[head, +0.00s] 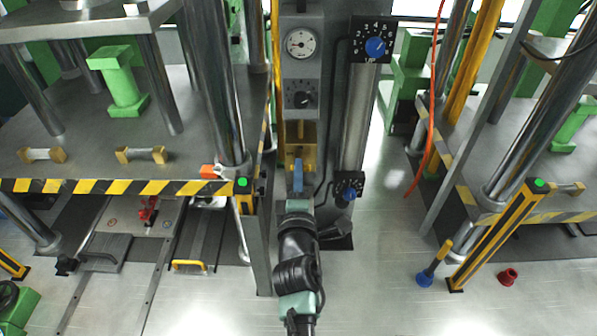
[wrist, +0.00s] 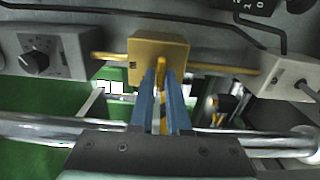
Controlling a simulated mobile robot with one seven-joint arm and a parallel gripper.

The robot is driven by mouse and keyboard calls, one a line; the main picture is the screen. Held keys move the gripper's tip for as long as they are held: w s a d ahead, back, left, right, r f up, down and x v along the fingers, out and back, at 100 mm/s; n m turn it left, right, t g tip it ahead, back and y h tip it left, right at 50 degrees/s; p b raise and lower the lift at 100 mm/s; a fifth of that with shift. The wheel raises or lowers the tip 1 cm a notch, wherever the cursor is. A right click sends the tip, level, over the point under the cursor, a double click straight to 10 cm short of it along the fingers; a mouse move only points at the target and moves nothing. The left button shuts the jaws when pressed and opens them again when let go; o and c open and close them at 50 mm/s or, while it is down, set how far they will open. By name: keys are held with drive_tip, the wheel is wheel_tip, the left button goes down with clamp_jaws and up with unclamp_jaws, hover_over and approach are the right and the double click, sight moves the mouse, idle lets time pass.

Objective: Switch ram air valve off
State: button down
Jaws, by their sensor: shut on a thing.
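The valve is a brass block (wrist: 158,50) on a thin yellow pipe in the wrist view. A yellow lever (wrist: 161,88) extends from it toward me. My gripper (wrist: 161,76) has its two blue fingers on either side of this lever and is shut on it. In the head view the brass valve (head: 300,152) sits low on the grey column, below the black regulator knob (head: 301,99). My gripper (head: 297,165) reaches it from below, and its fingers hide the lever there. I see no label naming the valve.
A round gauge (head: 300,43) tops the grey column. A numbered dial with a blue knob (head: 376,47) and a lower dial (head: 348,188) stand to its right. A press table with a striped edge (head: 120,187) is close on the left. Another press table (head: 500,215) is right.

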drive_tip(key=c, duration=0.9)
unclamp_jaws()
drive_tip(key=shift+c, duration=0.2)
drive_tip(key=shift+s, duration=0.15)
drive_tip(key=s+p, duration=0.7)
drive_tip(key=s, duration=0.5)
drive_tip(key=shift+s, duration=0.4)
